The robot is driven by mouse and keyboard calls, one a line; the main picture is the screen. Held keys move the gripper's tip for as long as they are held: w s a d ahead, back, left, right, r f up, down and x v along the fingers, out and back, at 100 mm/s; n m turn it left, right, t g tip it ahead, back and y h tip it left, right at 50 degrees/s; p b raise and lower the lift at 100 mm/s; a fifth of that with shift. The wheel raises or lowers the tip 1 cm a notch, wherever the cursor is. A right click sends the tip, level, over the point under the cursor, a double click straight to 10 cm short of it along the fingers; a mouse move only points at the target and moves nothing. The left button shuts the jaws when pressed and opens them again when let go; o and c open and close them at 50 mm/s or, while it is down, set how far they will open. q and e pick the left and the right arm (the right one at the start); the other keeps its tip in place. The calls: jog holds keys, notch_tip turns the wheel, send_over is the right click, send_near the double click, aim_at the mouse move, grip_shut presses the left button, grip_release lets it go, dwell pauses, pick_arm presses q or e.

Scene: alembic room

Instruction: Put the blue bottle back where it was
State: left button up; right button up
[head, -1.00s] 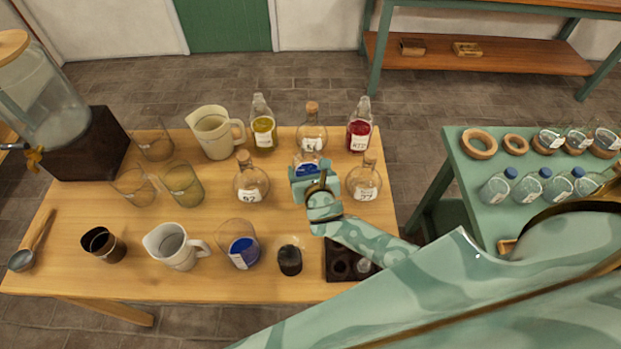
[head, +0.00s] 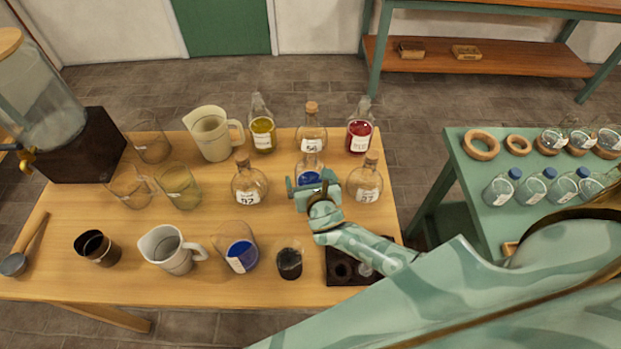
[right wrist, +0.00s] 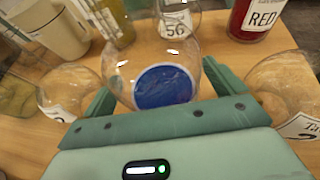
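The blue bottle (head: 309,177), a round clear flask with blue liquid, stands upright on the wooden table, between two clear corked flasks (head: 249,184) (head: 364,183) and in front of a third (head: 311,133). My right gripper (head: 314,185) is at its near side, fingers spread. In the right wrist view the blue bottle (right wrist: 165,85) sits ahead of the palm, with one finger at each side and no clear grip on it. Its neck is partly cut off there. My left gripper is not in view.
A yellow bottle (head: 263,130) and a red bottle (head: 360,132) stand behind. A beaker with blue liquid (head: 238,256), a dark-filled glass (head: 289,262) and a dark rack (head: 340,272) are at the front. A green side table (head: 455,150) holds several bottles.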

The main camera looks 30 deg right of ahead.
jog(key=shift+r, duration=0.1)
jog(key=shift+s+r+p, duration=0.15)
jog(key=shift+r+p, duration=0.1)
jog(key=shift+p, duration=0.05)
jog(key=p+v, duration=0.2)
jog(key=v, duration=0.9)
jog(key=shift+s+a, duration=0.2)
jog(key=shift+s, duration=0.15)
